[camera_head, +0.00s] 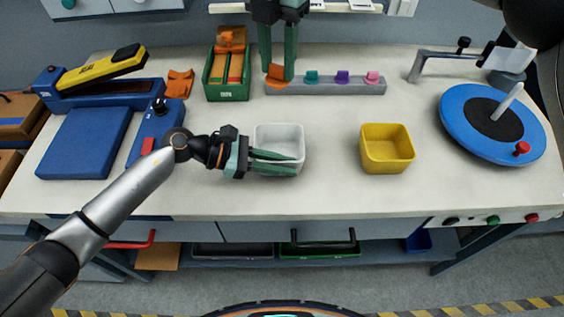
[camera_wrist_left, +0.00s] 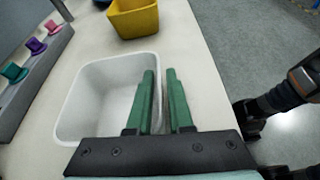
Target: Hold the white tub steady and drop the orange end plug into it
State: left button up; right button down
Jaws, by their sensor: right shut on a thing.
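The white tub (camera_head: 281,137) stands empty on the bench, left of the yellow tub. My left gripper (camera_head: 294,163) is open at the tub's near side, with one finger over the inside and the other near the outside of the wall. The left wrist view shows the white tub (camera_wrist_left: 95,95) and the narrow gap between these green fingers (camera_wrist_left: 160,72). The orange end plug (camera_head: 275,72) is at the left end of the grey rack. My right gripper (camera_head: 279,76) points down there, shut on the plug; its fingers partly hide it.
The grey rack (camera_head: 325,89) also holds teal, purple and pink plugs. A green bin (camera_head: 227,92) with orange parts is left of it. The yellow tub (camera_head: 387,155) and a blue turntable (camera_head: 452,105) stand to the right. Clear bench lies between rack and tubs.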

pick_arm(q)
grip_shut()
dwell(1.0)
